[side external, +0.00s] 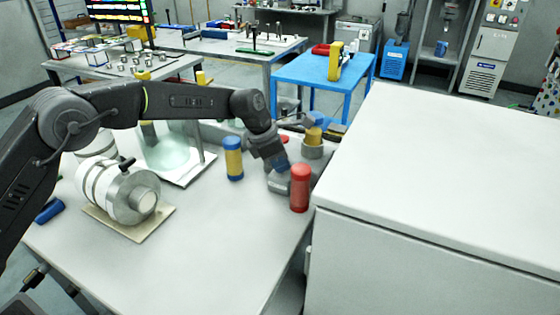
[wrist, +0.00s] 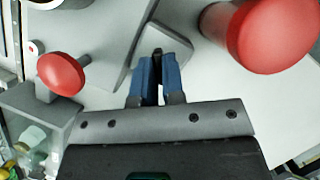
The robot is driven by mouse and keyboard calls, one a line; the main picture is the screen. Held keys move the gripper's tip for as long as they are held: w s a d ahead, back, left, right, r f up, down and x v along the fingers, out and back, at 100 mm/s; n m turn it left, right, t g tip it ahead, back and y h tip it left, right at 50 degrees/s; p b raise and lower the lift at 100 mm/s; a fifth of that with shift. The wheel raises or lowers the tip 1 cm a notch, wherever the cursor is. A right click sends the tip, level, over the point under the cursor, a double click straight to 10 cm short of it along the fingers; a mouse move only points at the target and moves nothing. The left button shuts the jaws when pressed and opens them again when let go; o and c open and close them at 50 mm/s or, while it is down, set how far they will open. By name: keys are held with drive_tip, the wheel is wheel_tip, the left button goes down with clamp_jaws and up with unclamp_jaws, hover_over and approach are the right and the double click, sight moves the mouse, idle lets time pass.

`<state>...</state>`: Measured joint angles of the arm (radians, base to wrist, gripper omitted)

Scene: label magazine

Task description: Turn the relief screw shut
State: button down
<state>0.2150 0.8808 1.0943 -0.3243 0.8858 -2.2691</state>
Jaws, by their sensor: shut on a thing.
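My gripper (wrist: 158,66) has blue fingers in the wrist view. They are closed around a small dark upright piece (wrist: 157,51), which looks like the relief screw. Only its tip shows between the fingers. It stands at a grey plate-like part (wrist: 145,45) on the white table. In the side view my gripper (side external: 282,167) points down, just left of a red cylinder (side external: 300,190); the screw is too small to make out there.
The red cylinder (wrist: 275,35) stands close right of my fingers in the wrist view. A red knob (wrist: 62,74) is at left. A blue-yellow cylinder (side external: 233,160) and a grey drum (side external: 125,195) stand on the table (side external: 210,255). A large white box (side external: 440,170) borders the right.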

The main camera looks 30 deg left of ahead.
idle(0.3)
drive_tip(key=m+g, duration=0.1)
drive_tip(key=m, duration=0.2)
drive_tip(key=shift+w+m+h, duration=0.15)
drive_tip(key=shift+m+h, duration=0.25)
drive_tip(key=shift+r+m+g, duration=0.1)
drive_tip(key=shift+m+g, duration=0.8)
drive_tip(key=shift+m, duration=0.9)
drive_tip(key=c, duration=1.2)
unclamp_jaws()
drive_tip(key=shift+a, duration=0.1)
drive_tip(key=shift+v, duration=6.8)
drive_tip(key=shift+r, duration=0.1)
